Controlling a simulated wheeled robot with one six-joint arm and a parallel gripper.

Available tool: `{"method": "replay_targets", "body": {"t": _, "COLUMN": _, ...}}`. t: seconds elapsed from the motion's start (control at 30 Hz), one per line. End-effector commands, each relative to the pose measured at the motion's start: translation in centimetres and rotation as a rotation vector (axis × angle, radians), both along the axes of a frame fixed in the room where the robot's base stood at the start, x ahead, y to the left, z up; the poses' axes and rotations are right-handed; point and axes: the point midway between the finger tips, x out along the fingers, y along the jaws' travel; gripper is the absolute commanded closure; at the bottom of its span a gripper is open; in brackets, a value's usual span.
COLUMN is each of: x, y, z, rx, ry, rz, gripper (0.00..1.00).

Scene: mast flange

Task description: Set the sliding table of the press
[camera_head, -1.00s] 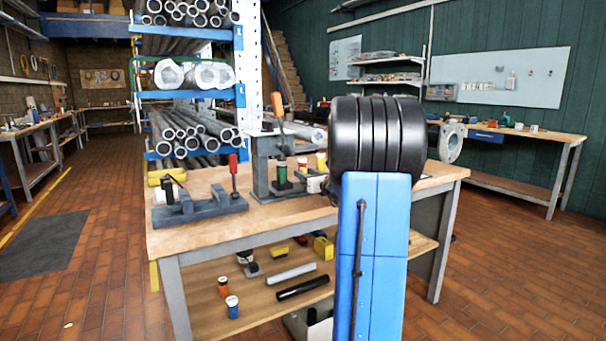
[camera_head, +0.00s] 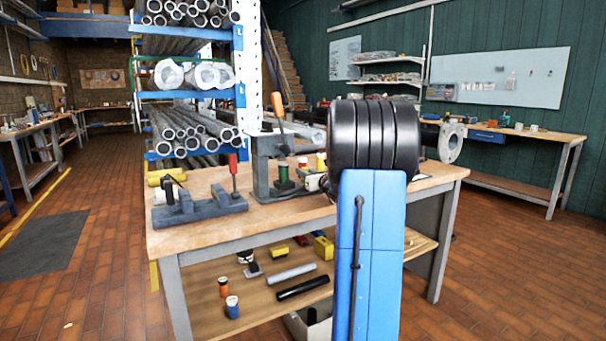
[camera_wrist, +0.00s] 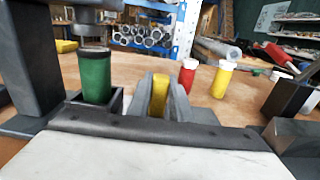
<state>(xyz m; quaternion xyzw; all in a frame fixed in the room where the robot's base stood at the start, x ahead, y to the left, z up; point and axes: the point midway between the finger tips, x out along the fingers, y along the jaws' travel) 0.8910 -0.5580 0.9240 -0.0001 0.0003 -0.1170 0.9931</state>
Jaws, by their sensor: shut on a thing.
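The grey press (camera_head: 262,168) stands on the workbench with its orange-handled lever (camera_head: 278,105) raised. In the wrist view its column (camera_wrist: 28,60) is at the left and its ram (camera_wrist: 95,14) is above a green cylinder (camera_wrist: 94,78). The cylinder stands upright in a dark grey holder, apparently on the sliding table; it also shows in the head view (camera_head: 283,172). Whether ram and cylinder touch, I cannot tell. My gripper (camera_wrist: 159,84) is shut on a yellow piece (camera_wrist: 159,103) right of the cylinder, seemingly the table's grip. In the head view my arm mostly hides it.
Red (camera_wrist: 187,77) and yellow (camera_wrist: 222,79) white-capped cylinders stand behind my gripper. A grey fixture with a red handle (camera_head: 233,178) sits left of the press on the workbench (camera_head: 200,240). Loose parts lie on its lower shelf. The floor at left is open.

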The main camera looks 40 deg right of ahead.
Motion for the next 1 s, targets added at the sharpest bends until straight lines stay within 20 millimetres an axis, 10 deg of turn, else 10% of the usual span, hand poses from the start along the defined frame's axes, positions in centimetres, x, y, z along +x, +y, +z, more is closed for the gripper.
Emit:
{"method": "replay_targets", "body": {"t": 0.43, "x": -2.4, "y": -9.9, "z": 0.1, "rx": -0.002, "ry": -0.003, "rz": -0.004, "gripper": 1.00}}
{"method": "replay_targets", "body": {"t": 0.87, "x": -2.6, "y": -11.0, "z": 0.1, "rx": 0.000, "ry": -0.002, "rz": -0.004, "gripper": 1.00}}
{"method": "replay_targets", "body": {"t": 0.9, "x": -2.6, "y": -11.0, "z": 0.2, "rx": 0.000, "ry": -0.002, "rz": -0.004, "gripper": 0.74}}
{"method": "replay_targets", "body": {"t": 1.0, "x": -2.6, "y": -11.0, "z": 0.1, "rx": -0.001, "ry": -0.002, "rz": -0.004, "gripper": 0.62}}
